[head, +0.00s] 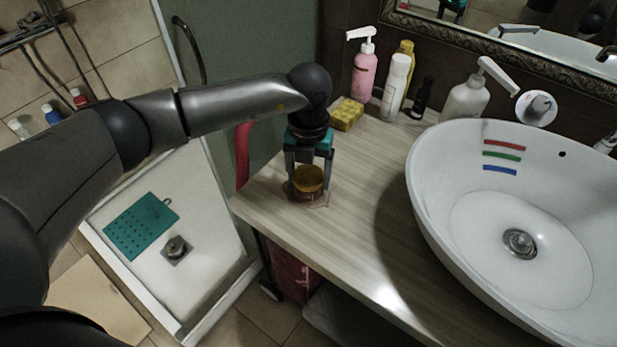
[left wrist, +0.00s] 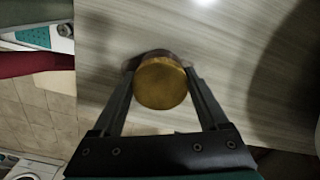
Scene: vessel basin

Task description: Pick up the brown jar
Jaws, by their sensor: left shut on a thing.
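The brown jar (head: 309,181) has a golden-brown lid and stands upright near the left end of the wooden counter (head: 350,235). My left gripper (head: 309,178) points down over it, with one finger on each side, and is shut on it. In the left wrist view the jar's round lid (left wrist: 160,83) sits between the two fingers of the left gripper (left wrist: 160,75). The jar's base seems to be at the counter top; I cannot tell whether it touches. My right gripper is not in view.
A white basin (head: 425,200) fills the counter's right side. A yellow sponge (head: 347,114), a pink pump bottle (head: 364,75), a white bottle (head: 396,87) and other bottles line the back. The counter's left edge is close to the jar. The counter's front middle is clear.

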